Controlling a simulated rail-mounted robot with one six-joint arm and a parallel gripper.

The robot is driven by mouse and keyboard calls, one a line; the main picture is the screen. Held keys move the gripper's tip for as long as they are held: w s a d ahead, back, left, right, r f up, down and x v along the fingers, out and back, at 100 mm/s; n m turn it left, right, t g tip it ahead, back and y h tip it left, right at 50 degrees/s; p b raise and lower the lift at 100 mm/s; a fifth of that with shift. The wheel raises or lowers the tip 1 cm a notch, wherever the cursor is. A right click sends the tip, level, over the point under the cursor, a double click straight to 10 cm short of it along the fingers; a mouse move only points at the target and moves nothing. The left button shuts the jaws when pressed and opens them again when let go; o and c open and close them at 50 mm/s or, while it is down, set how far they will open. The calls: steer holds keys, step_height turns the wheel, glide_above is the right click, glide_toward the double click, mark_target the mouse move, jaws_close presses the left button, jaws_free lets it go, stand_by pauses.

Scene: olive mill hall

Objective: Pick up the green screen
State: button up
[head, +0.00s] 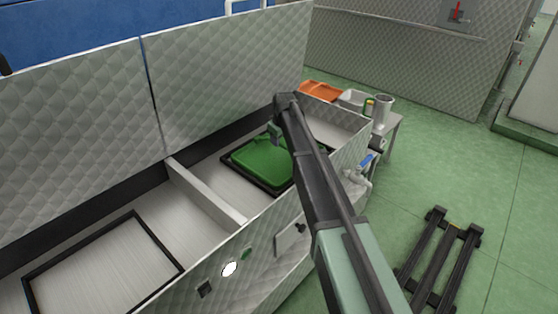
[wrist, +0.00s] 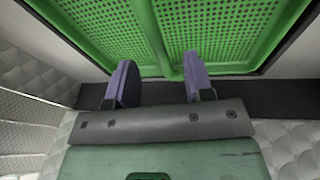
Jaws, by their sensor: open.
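The green screen (head: 262,158) lies in a black frame (head: 238,172) in the far compartment of the metal trough. In the wrist view the green screen (wrist: 205,30) fills the top, with perforated panels and a solid rib between them. My gripper (wrist: 158,85) is open and empty, its two purple-grey fingers apart and pointing toward the rib. In the head view my gripper (head: 274,132) is over the back part of the screen, partly hidden by my arm. I cannot tell how small the gap between fingers and screen is.
A metal divider (head: 205,193) separates the near compartment, which has an empty black frame (head: 104,260). High quilted metal panels (head: 220,82) stand behind. Beyond the trough, a side table holds an orange tray (head: 321,91) and a metal jug (head: 382,109). A black rack (head: 440,262) lies on the green floor.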

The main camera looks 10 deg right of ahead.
mark_target(279, 150)
steer(key=b+x, duration=0.4)
steer(key=x, duration=0.1)
steer(key=shift+w+f, duration=0.1)
steer(key=shift+r, duration=0.25)
jaws_close()
